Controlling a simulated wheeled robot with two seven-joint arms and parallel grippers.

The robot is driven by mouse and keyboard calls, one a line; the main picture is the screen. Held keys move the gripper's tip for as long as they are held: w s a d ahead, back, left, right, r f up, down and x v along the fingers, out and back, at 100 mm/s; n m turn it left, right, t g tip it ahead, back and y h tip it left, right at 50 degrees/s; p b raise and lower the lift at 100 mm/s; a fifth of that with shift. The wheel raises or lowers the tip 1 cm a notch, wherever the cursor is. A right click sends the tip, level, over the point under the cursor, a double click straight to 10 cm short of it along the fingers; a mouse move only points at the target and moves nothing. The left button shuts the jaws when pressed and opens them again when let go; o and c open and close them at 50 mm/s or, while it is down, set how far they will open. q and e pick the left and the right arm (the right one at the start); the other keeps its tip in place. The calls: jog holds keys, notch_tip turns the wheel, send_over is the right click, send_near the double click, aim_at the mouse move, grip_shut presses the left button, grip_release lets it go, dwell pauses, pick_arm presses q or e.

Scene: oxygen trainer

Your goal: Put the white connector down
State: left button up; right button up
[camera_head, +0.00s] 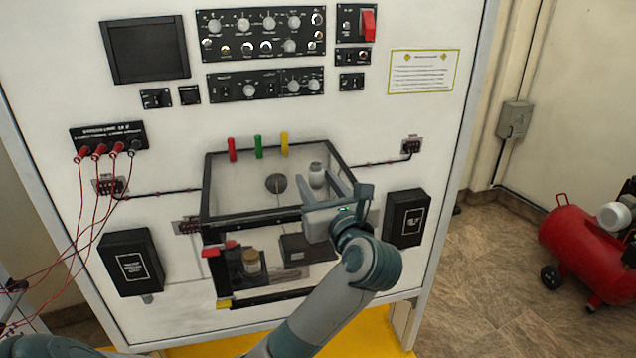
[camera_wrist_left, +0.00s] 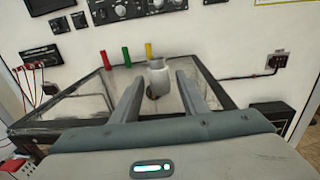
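The white connector (camera_head: 316,175) is a small pale cylinder at the clear-topped, dark-framed box (camera_head: 255,217) on the front of the trainer panel. It also shows in the left wrist view (camera_wrist_left: 158,78), upright, near the middle. My left gripper (camera_head: 315,176) reaches in from below, its two fingers spread to either side of the connector. In the left wrist view a gap shows between the connector and each finger (camera_wrist_left: 158,76). The connector's lower end and what it rests on are hard to make out.
Red, green (camera_head: 258,147) and yellow plugs stand along the box's back edge. Red cables (camera_head: 80,200) hang at the left. Black boxes (camera_head: 131,262) flank the box on the panel. A red tank (camera_head: 585,250) stands on the floor at right.

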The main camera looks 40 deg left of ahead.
pick_arm(q)
jog(key=shift+r, duration=0.1)
jog(key=shift+r, duration=0.2)
jog(key=b+v, duration=0.6)
jog(key=v, duration=0.6)
jog(key=shift+f, duration=0.15)
dwell(0.4)
